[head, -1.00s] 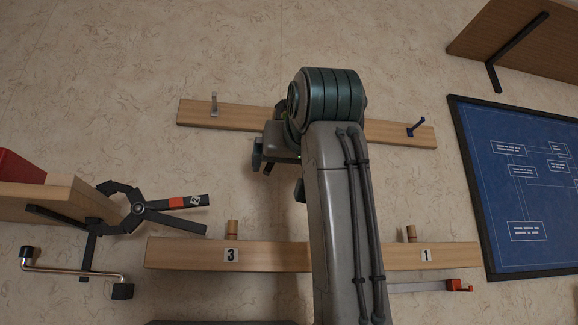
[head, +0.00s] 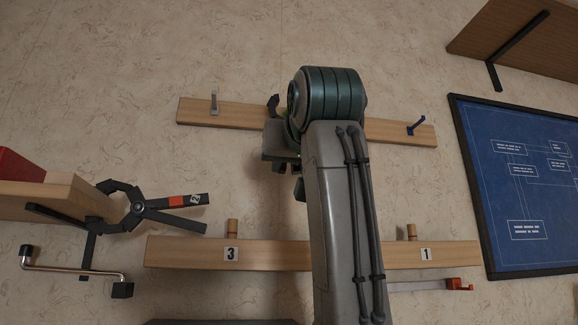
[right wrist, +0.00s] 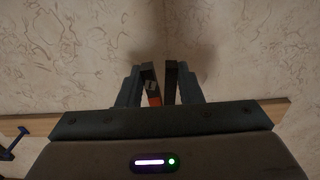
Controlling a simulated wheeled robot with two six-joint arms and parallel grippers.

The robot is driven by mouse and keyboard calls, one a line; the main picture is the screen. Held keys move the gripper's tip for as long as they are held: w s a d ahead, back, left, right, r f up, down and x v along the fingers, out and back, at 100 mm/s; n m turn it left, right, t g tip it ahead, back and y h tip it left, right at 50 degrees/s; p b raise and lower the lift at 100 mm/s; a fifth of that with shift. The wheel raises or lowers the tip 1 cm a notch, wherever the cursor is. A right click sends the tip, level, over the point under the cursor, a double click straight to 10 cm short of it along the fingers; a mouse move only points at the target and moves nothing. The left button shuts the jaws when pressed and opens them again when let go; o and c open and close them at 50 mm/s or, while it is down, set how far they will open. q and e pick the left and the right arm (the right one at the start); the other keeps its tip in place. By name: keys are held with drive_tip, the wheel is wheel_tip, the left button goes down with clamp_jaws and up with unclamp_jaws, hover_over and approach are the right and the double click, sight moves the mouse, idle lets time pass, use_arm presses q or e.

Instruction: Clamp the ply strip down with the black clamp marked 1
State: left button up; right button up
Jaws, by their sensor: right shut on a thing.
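My right gripper (head: 283,157) is in front of the wall, just below the upper rail, largely hidden by my arm in the head view. In the right wrist view its fingers (right wrist: 160,80) are shut on the dark handles of a black clamp (right wrist: 148,88); one handle has a red band and a small label I cannot read. A dark curved piece (head: 273,102), likely part of this clamp, shows above my gripper. Another black clamp (head: 150,207) with a red band sits at the left shelf's edge. My left gripper is not seen.
The upper rail (head: 235,113) carries a grey hook (head: 214,100) and a blue hook (head: 417,126). The lower rail (head: 190,252) bears labels 3 and 1 with wooden pegs. The left shelf (head: 30,195) holds a red box (head: 18,166). A blueprint board hangs right.

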wheel_tip(320, 180, up, 2)
drive_tip(key=shift+r+p, duration=0.1)
drive_tip(key=shift+p, duration=0.75)
drive_tip(key=s+d+b, duration=0.1)
drive_tip(key=s+b, duration=0.2)
drive_tip(key=s, duration=0.6)
drive_tip(key=shift+d, duration=0.4)
idle(0.5)
